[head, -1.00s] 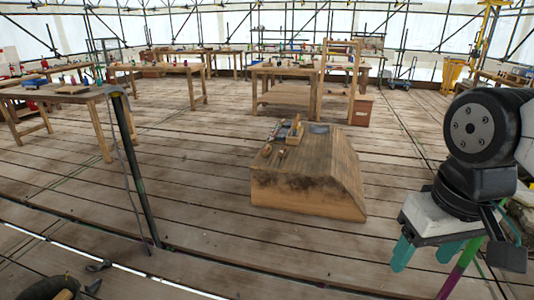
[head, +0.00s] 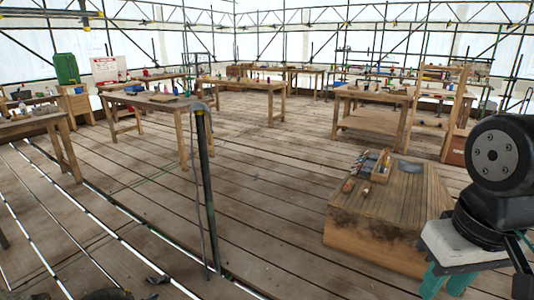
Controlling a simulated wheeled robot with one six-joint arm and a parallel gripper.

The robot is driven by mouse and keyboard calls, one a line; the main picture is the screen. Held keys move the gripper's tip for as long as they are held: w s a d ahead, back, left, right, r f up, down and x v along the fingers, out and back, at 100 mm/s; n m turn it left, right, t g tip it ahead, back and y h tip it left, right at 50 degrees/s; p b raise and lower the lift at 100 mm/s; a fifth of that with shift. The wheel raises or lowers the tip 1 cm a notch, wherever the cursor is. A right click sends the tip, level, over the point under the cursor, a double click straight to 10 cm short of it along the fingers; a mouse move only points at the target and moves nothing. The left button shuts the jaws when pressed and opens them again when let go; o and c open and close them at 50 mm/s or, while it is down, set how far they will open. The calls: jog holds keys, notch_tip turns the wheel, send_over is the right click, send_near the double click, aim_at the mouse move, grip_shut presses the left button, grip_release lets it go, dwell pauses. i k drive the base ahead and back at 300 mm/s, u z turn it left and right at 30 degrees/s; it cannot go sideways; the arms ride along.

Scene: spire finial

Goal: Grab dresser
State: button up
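No piece that I can clearly name as a dresser shows in the head view. A large wooden block (head: 370,235) with a sloped side stands on the plank floor at the lower right. On its top lie a small wooden tray with tools (head: 375,163) and a few loose small items. My gripper (head: 462,285) is at the lower right edge, with teal fingers pointing down and partly cut off by the frame.
A dark upright pole (head: 206,190) with a hose stands left of centre. Wooden workbenches (head: 165,101) with tools stand at the left and back. A green container (head: 66,68) is at the far left. Open plank floor lies between the pole and the block.

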aim_at(348, 185)
jog(key=u, duration=0.25)
jog(key=i, duration=2.45)
jog(key=z, duration=0.85)
jog(key=i, duration=1.55)
jog(key=z, duration=0.6)
